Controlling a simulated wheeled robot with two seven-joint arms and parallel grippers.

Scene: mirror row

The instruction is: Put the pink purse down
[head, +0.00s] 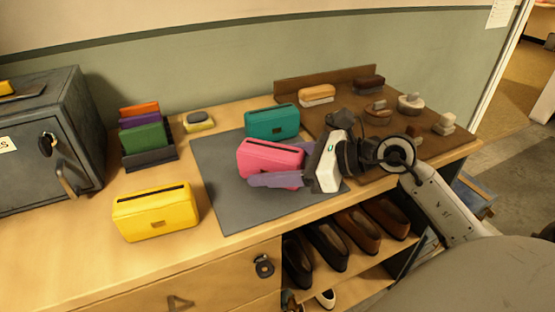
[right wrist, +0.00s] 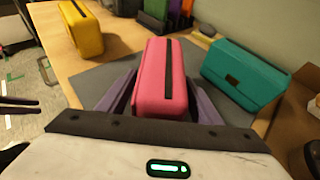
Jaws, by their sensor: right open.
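The pink purse (head: 268,157) stands upright on the grey mat (head: 222,184), with a dark slot along its top. My right gripper (head: 272,178) reaches in from the right with its purple fingers beside the purse. In the right wrist view the pink purse (right wrist: 162,80) stands between the two fingers, and a gap shows beside it, so the jaws are open around it. The purse's lower part is partly hidden by a finger in the head view. In the right wrist view, thin dark prongs show at the left edge; I cannot tell whether they are my left gripper.
A teal purse (head: 272,122) stands just behind the pink one. A yellow purse (head: 156,212) stands left of the mat. A card rack (head: 150,158), a sponge (head: 199,122) and a grey safe (head: 50,140) are farther left. A brown board (head: 350,115) with brushes lies right. Shoes (head: 328,245) sit below.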

